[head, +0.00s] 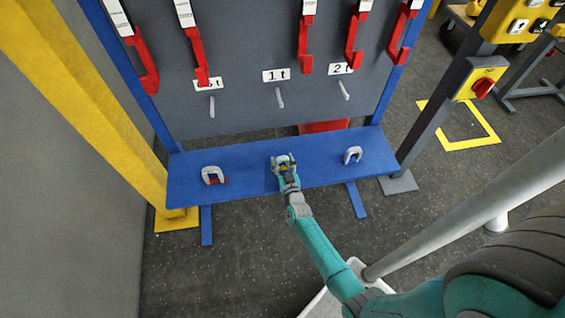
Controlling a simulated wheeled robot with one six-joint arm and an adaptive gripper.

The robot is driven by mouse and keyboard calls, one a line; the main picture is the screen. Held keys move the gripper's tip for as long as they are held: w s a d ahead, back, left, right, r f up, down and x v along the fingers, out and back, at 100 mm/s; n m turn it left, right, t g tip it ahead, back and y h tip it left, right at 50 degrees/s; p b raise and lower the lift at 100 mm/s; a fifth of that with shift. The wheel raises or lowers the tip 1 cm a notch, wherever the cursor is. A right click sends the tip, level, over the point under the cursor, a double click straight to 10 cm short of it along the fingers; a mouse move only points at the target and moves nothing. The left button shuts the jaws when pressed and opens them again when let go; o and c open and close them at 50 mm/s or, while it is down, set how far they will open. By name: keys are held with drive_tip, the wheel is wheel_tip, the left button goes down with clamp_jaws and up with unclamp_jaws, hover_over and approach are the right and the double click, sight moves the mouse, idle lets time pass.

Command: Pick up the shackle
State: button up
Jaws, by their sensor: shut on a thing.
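Several shackles show on the blue shelf (240,186) below the grey board. My gripper (284,163) is at the middle of the shelf, under the "1 t" label, shut on the middle shackle (279,159). The gripper hides part of this shackle, and I cannot tell whether it touches the shelf. A larger grey shackle (212,174) with a red pin stands at the left of the shelf. A smaller grey shackle (353,154) stands at the right.
The grey board (240,115) carries pegs and several red hooks (304,45) above the shelf. A yellow post (90,95) stands left. A dark post (440,110) with a red-knobbed yellow box (480,78) stands right. Shelf space between the shackles is clear.

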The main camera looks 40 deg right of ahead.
drive_tip(key=shift+r, duration=4.8)
drive_tip(key=shift+w+r, duration=0.1)
